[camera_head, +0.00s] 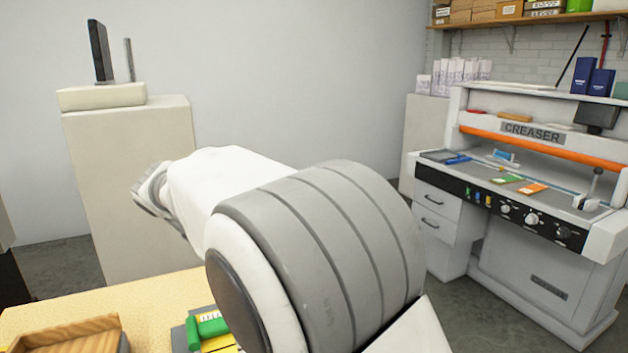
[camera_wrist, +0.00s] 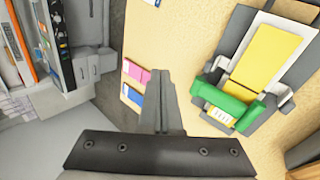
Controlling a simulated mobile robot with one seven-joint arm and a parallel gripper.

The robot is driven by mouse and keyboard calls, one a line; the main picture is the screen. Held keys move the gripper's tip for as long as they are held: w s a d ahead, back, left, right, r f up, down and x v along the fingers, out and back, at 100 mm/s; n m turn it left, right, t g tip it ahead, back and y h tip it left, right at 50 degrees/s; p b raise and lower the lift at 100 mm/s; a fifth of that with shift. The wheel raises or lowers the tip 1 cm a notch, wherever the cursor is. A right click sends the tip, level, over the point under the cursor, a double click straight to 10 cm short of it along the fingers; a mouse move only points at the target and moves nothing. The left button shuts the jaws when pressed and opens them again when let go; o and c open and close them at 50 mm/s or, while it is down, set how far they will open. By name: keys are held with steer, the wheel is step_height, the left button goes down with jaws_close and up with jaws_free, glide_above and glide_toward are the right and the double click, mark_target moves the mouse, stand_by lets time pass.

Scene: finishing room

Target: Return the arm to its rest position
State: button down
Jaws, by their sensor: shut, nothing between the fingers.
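My arm (camera_head: 310,250) fills the lower middle of the head view, its large grey-banded joint close to the camera and a white link reaching left. My gripper (camera_wrist: 160,78) shows in the wrist view, its fingers together and empty, above the tan tabletop (camera_wrist: 180,30). I cannot make out its fingertips in the head view. Beside it on the right in the wrist view is a dark fixture (camera_wrist: 238,42) with a yellow pad (camera_wrist: 268,55) and a green bar (camera_wrist: 226,102). The gripper appears apart from them, though its height is hard to tell.
Pink and blue pieces (camera_wrist: 133,72) lie near the table edge. A wooden tray (camera_head: 62,338) is at the front left. A beige pedestal (camera_head: 130,180) stands behind the arm. The creaser machine (camera_head: 545,265) stands at right, with grey floor between it and the table.

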steer(key=s+d+r+m+g+y, duration=0.1)
steer(key=s+d+r+m+y, duration=0.15)
steer(key=d, duration=0.75)
steer(key=s+d+f+m+t+y, duration=0.1)
steer(key=s+d+m+y, duration=0.1)
steer(key=s+d, duration=0.5)
steer(key=s+d+f+m+t+y, duration=0.1)
steer(key=s+d+m, duration=0.1)
steer(key=s+d, duration=0.5)
steer(key=s, duration=0.6)
steer(key=shift+f+t+y, duration=0.2)
steer(key=shift+t+y, duration=0.1)
steer(key=shift+y, duration=0.05)
steer(key=shift+a, duration=0.1)
